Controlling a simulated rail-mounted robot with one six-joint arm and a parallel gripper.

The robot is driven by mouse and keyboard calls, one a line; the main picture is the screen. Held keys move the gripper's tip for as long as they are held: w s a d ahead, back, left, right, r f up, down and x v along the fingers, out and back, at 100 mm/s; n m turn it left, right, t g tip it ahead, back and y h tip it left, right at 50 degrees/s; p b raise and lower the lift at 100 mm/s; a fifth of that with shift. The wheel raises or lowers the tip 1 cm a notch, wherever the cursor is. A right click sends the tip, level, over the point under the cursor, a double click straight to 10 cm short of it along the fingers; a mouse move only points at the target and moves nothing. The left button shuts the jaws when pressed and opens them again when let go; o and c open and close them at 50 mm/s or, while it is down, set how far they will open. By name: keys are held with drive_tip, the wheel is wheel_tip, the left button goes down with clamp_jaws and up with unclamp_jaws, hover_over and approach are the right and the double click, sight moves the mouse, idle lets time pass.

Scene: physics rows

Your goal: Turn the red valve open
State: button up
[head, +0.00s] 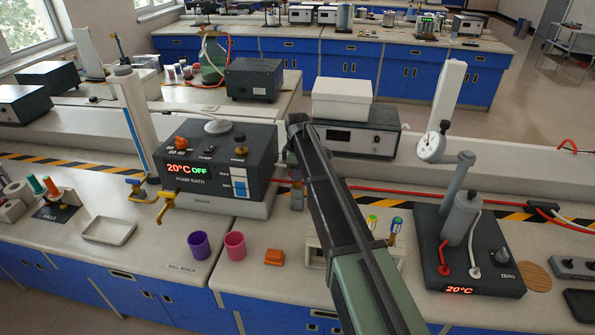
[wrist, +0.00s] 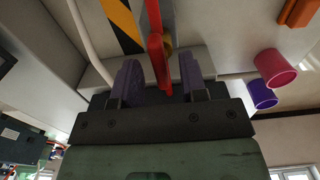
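The red valve's handle (wrist: 157,62) shows in the wrist view as a flat red lever, with a brass-coloured part beside it. My gripper (wrist: 161,80) is open, with one purple finger pad on each side of the lever. A narrow gap shows on both sides, so the pads do not appear to grip it. In the head view my gripper (head: 293,168) points down beside the pump bath (head: 222,158), above a grey and brass fitting (head: 297,198) on the red pipe line. My arm and gripper hide the red handle there.
Purple (head: 199,245) and pink (head: 234,246) cups and an orange block (head: 274,257) stand in front. A grey gauge stand (head: 462,230) is at right.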

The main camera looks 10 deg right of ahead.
wheel_tip(320, 180, up, 11)
drive_tip(key=p, duration=1)
drive_tip(key=shift+f, duration=0.2)
drive_tip(key=shift+f, duration=0.1)
drive_tip(key=s+f+m+b, duration=0.2)
drive_tip(key=s+m, duration=1.1)
drive_tip(key=s, duration=2)
drive_tip(key=shift+s+a+f+m+b, duration=0.25)
drive_tip(key=shift+s+m+b, duration=0.1)
drive_tip(key=shift+m, duration=0.05)
